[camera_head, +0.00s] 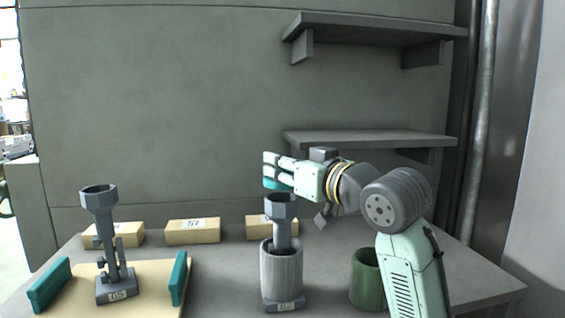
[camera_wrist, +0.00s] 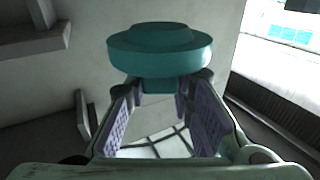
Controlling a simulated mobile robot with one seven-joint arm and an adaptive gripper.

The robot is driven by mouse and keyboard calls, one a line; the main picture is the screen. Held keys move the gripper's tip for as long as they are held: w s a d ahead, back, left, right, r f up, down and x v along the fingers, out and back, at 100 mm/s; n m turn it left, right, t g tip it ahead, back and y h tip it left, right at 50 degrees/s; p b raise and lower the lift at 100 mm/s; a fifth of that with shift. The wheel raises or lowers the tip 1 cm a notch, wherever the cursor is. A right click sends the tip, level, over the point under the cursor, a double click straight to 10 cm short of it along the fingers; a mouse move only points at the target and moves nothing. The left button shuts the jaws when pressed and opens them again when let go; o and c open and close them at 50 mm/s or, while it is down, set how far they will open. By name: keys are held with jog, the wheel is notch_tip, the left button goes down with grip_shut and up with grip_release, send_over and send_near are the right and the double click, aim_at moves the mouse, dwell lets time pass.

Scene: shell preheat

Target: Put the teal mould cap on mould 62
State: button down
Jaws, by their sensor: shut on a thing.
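My gripper (camera_head: 272,170) is shut on the teal mould cap (camera_wrist: 160,48). In the wrist view the cap is a round, stepped disc held by its narrow stem between the purple finger pads (camera_wrist: 163,108). In the head view the cap (camera_head: 276,184) shows as a teal edge just above the hexagonal cup of the middle mould (camera_head: 281,207); whether it touches is unclear. That mould stands upright inside a ribbed grey cylinder (camera_head: 281,270), and its label is too small to read surely. Another grey mould (camera_head: 104,225) stands at left, its label looking like 65.
The left mould stands on a tan board (camera_head: 150,280) between two teal blocks (camera_head: 179,278). Several tan labelled boxes (camera_head: 193,232) line the table's back. A green cylinder (camera_head: 367,280) stands right of the middle mould, by my arm. A lower shelf (camera_head: 375,138) juts out behind my gripper.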

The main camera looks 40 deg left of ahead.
jog(key=shift+f+b, duration=0.3)
jog(key=shift+f, duration=0.4)
jog(key=shift+f, duration=0.6)
dwell(1.2)
jog(key=c, duration=1.7)
grip_release()
jog(key=v, duration=1.1)
jog(key=shift+s+b, duration=0.15)
jog(key=shift+b, duration=0.15)
